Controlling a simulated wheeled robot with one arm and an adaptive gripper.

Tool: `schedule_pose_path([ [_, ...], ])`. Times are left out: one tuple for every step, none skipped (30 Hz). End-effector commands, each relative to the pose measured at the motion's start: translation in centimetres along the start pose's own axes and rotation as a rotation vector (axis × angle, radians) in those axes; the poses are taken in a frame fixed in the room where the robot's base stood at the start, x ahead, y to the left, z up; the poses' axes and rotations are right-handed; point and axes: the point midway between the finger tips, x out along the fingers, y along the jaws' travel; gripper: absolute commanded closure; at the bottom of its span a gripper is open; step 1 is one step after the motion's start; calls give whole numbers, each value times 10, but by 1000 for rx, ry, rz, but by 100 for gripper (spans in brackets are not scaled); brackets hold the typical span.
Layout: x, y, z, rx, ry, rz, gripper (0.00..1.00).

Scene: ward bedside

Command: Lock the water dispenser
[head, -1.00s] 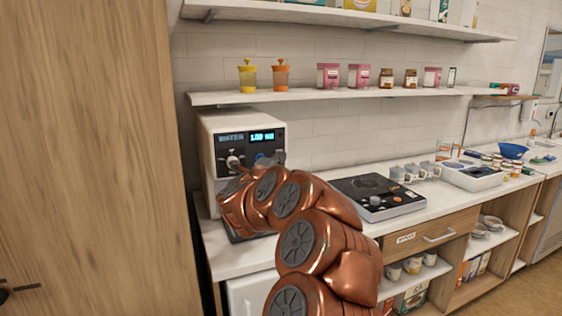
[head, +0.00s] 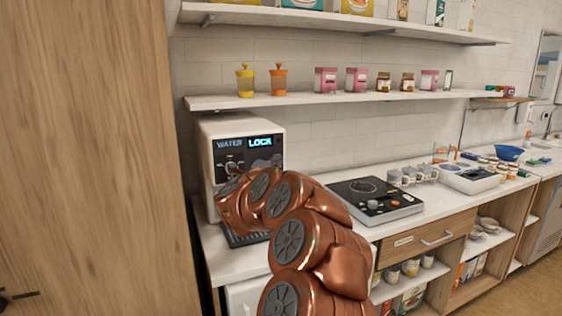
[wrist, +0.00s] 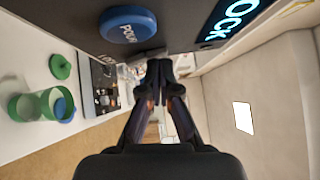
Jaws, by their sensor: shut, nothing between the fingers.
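The water dispenser (head: 205,160) is a white box with a dark front panel at the left end of the counter. Its lit display (head: 261,142) reads "LOCK", and the same display (wrist: 228,18) shows at the top of the wrist view. A blue round button (wrist: 128,24) marked "POUR" is on the panel. My gripper (wrist: 160,66) is shut and empty, with its fingertips close to the dark panel, beside the button and display. I cannot tell whether the tips touch the panel. In the head view my copper arm hides the gripper and the lower panel.
A hob (head: 375,200) stands on the counter right of the dispenser, with cups (head: 410,175) behind it. A shelf (head: 330,98) with jars runs above. A tall wooden panel (head: 90,150) stands at the left. Green round items (wrist: 35,103) show left in the wrist view.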

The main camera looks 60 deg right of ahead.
Motion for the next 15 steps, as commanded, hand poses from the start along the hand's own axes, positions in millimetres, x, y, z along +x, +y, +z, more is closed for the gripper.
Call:
schedule_pose_path([
  [0, 0, 0, 0, -1, 0, 100],
  [0, 0, 0, 0, -1, 0, 100],
  [0, 0, 0, 0, -1, 0, 100],
  [-1, 0, 0, 1, -1, 0, 100],
  [-2, 0, -1, 1, -1, 0, 100],
  [-3, 0, -2, 1, -1, 0, 100],
  [-4, 0, -2, 2, -1, 0, 100],
  [-5, 0, -4, 3, -1, 0, 100],
  [-8, -1, -5, 4, -1, 0, 100],
  [-10, -2, -7, 5, -1, -1, 100],
  [-12, -3, -8, 6, -2, -1, 100],
  [-15, -3, -10, 6, -2, 0, 100],
  [-17, -4, -12, 5, -2, 0, 100],
  [-20, -4, -13, 4, -3, 1, 100],
  [-24, -4, -15, 4, -4, 2, 100],
])
